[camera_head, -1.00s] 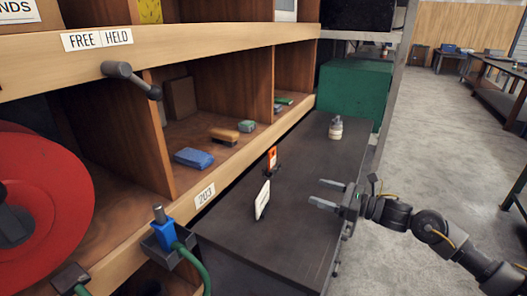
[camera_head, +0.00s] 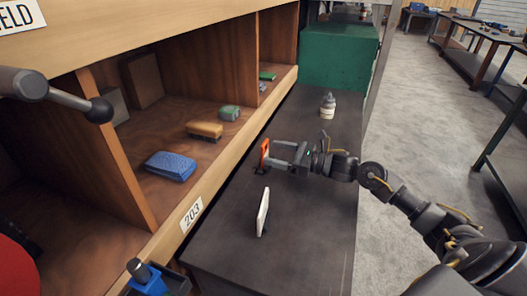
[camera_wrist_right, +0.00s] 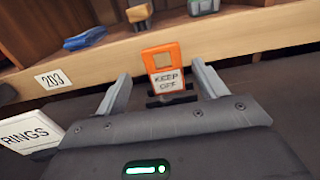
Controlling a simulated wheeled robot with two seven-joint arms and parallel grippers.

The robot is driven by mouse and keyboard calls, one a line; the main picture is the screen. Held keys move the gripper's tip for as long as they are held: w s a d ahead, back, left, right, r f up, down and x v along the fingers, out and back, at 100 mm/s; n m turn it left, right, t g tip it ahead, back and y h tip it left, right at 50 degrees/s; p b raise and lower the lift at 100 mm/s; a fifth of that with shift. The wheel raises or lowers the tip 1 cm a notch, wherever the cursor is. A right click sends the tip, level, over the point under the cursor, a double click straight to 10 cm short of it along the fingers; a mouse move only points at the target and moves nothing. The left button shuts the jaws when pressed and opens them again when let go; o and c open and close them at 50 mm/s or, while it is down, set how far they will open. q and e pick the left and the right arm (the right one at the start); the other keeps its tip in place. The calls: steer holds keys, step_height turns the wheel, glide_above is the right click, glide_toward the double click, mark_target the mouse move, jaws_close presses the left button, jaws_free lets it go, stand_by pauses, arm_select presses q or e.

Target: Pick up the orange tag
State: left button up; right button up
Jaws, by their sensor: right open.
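The orange tag (camera_head: 264,152) stands upright in a small dark holder on the dark bench top, near the shelf edge. In the right wrist view the orange tag (camera_wrist_right: 162,62) faces me, with a white "KEEP OFF" label and a square hole near its top. My right gripper (camera_head: 273,154) is open, its fingers pointing at the tag. In the right wrist view the gripper (camera_wrist_right: 159,82) has one finger on either side of the tag, with gaps; I cannot tell how far the fingertips reach past it. My left gripper is not in view.
A white card (camera_head: 263,212) stands nearer on the bench; in the wrist view it reads "RINGS" (camera_wrist_right: 30,131). A pale bottle (camera_head: 327,106) and a green box (camera_head: 339,60) are farther back.

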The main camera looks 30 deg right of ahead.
mark_target(262, 147)
steer(key=shift+w+a, duration=0.4)
steer(key=shift+w, duration=0.05)
steer(key=shift+w+r+p, duration=0.15)
steer(key=shift+p, duration=0.15)
steer(key=p+x, duration=0.2)
steer(key=x, duration=0.1)
steer(key=shift+w+a+r, duration=0.1)
steer(key=shift+w+r, duration=0.05)
steer(key=shift+w, duration=0.3)
steer(key=shift+w+a+p, duration=0.3)
steer(key=shift+w+a, duration=0.1)
steer(key=shift+a, duration=0.05)
steer(key=shift+d, duration=0.1)
steer(key=shift+c, duration=0.5)
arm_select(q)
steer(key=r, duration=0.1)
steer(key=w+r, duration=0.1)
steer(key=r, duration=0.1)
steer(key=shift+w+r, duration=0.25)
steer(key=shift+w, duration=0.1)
arm_select(e)
steer(key=c, duration=0.9)
